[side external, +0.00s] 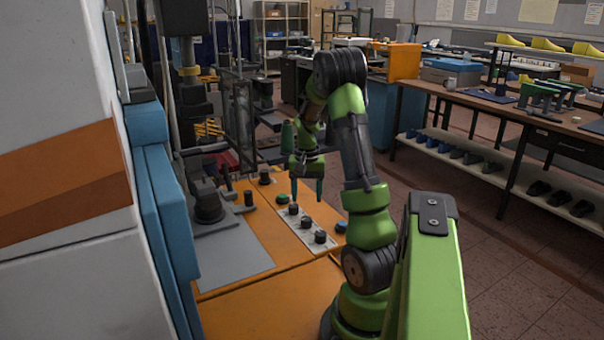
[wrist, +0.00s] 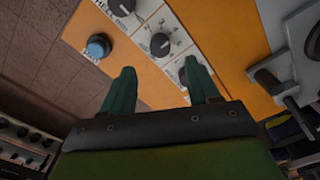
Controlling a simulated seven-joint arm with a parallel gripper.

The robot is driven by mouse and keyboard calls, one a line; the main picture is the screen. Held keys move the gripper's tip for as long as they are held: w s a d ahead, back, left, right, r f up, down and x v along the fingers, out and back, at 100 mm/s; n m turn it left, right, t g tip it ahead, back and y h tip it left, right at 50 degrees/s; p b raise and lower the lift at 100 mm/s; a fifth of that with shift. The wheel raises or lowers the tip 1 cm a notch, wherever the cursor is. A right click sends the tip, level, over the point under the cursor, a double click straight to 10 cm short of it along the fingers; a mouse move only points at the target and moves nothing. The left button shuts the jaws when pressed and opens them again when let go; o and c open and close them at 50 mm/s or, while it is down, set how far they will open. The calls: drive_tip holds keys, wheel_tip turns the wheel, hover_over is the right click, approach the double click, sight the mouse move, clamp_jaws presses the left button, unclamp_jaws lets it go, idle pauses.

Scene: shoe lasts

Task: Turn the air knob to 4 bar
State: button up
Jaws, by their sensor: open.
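A pale control strip (side external: 313,239) on the orange bench top carries three black knobs in a row: a far one (side external: 294,208), a middle one (side external: 306,222) and a near one (side external: 320,236). In the wrist view they are the top knob (wrist: 122,5), the middle knob (wrist: 160,44) and the lowest knob (wrist: 183,76), which is partly hidden by the right finger. The top label seems to begin "He"; I cannot read which knob is air, nor its setting. My gripper (side external: 306,189) is open and empty, pointing down above the strip's far end. Its fingers (wrist: 160,66) are apart, touching no knob.
A blue button (side external: 341,227) sits right of the strip, also in the wrist view (wrist: 98,45). A green button (side external: 283,198) lies beyond the far knob. A grey plate (side external: 230,255) and dark machine parts (side external: 207,205) stand left.

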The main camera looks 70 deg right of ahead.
wheel_tip(320, 180, up, 9)
drive_tip(key=shift+r, duration=0.1)
idle(0.4)
